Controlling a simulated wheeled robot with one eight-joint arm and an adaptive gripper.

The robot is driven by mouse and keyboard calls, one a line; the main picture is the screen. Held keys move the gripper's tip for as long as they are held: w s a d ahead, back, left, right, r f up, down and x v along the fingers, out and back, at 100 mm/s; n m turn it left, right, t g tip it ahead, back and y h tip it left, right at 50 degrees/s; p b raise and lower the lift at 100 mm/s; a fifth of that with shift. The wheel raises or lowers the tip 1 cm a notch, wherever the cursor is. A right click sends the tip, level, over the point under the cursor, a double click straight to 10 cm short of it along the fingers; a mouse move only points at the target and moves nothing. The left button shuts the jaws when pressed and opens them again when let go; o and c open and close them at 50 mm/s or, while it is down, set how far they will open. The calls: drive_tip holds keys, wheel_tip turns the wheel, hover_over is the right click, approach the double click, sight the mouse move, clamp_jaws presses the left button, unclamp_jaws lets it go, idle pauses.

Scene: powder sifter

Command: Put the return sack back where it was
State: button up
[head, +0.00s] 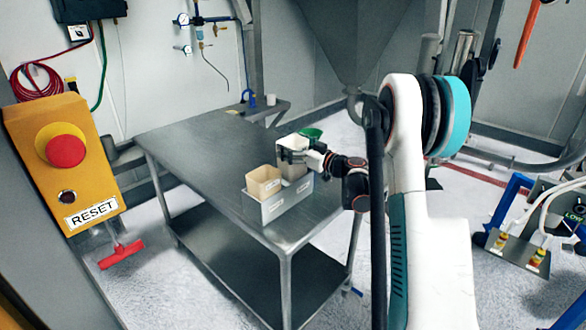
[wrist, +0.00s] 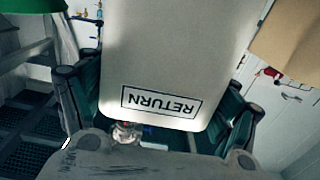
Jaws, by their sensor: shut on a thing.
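The return sack (wrist: 180,65) is a pale grey block with a black-framed RETURN label, upside down in the wrist view. My gripper (wrist: 155,112) has its dark green fingers on either side of it and is shut on it. In the head view my gripper (head: 292,152) is over the right part of a light grey bin (head: 278,207) on the steel table. A little of the grey sack (head: 295,173) shows below the gripper. I cannot tell whether its base touches the bin floor. A tan sack (head: 263,183) stands in the left part of the bin.
The steel table (head: 195,150) is clear to the left and behind the bin. A green object (head: 311,133) is just behind my gripper. A grey hopper (head: 362,40) hangs beyond the table. A yellow RESET box (head: 65,165) is at the left.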

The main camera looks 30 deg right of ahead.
drive_tip(key=shift+f+b, duration=0.8)
drive_tip(key=shift+f, duration=2.4)
drive_tip(key=o, duration=1.4)
drive_tip(key=shift+c, duration=0.2)
drive_tip(key=shift+r, duration=0.25)
drive_tip(key=p+v, duration=0.2)
drive_tip(key=v, duration=1)
drive_tip(key=shift+f, duration=0.1)
